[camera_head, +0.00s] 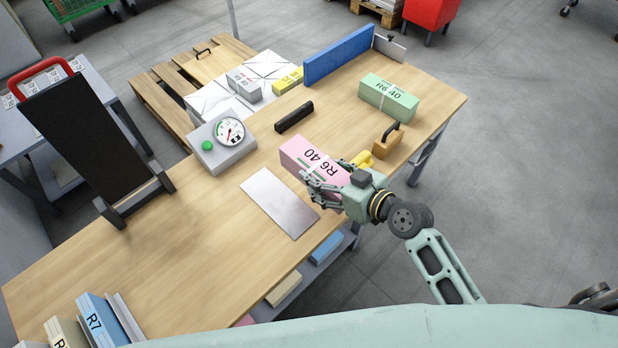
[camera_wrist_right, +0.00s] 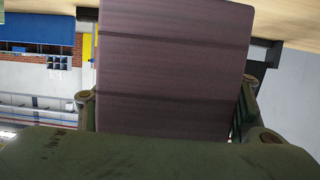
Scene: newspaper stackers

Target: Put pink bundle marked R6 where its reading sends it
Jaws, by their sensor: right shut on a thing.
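The pink bundle (camera_head: 303,158), marked "R6 40", is in the middle of the table in the head view. My right gripper (camera_head: 325,187) is shut on it at its near right end. In the right wrist view the bundle (camera_wrist_right: 175,70) fills the middle between the fingers, in shadow. It is beside the upper right edge of a flat metal plate (camera_head: 279,203); I cannot tell whether it touches the table. A grey box with a round dial (camera_head: 222,143) and a green button stands behind the plate; the needle's reading is too small to tell. My left gripper is not in view.
A green bundle marked "R6 40" (camera_head: 388,97) lies at the right, near a wooden block with a handle (camera_head: 386,142). A black bar (camera_head: 294,117) and blue panel (camera_head: 339,55) stand behind. Upright bundles, one blue marked R7 (camera_head: 104,317), are lower left.

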